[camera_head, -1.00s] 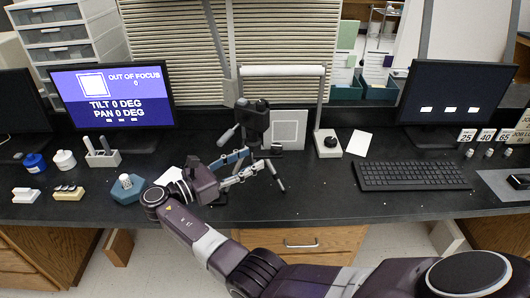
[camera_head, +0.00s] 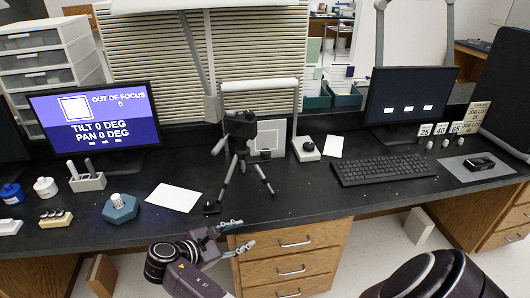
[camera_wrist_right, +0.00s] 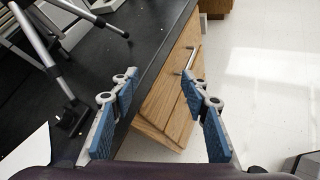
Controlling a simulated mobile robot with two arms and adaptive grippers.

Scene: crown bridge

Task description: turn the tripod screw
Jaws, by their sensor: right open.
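The tripod (camera_head: 243,160) stands upright on the black counter with a dark camera-like head (camera_head: 240,126) on top and its legs spread. Its handles stick out at the left of the head; I cannot tell which part is the screw. My right gripper (camera_head: 240,237) is open and empty in front of the counter's front edge, below and apart from the tripod. In the right wrist view the open fingers (camera_wrist_right: 165,115) point toward the wooden drawers, with tripod legs (camera_wrist_right: 45,50) at the upper left. My left gripper is not in view.
The left monitor (camera_head: 95,118) reads "OUT OF FOCUS", "TILT 0 DEG", "PAN 0 DEG". A blue hexagonal block (camera_head: 120,209) and white sheet (camera_head: 173,198) lie left of the tripod. A keyboard (camera_head: 384,169) lies right. Drawers (camera_head: 295,262) stand below the counter edge.

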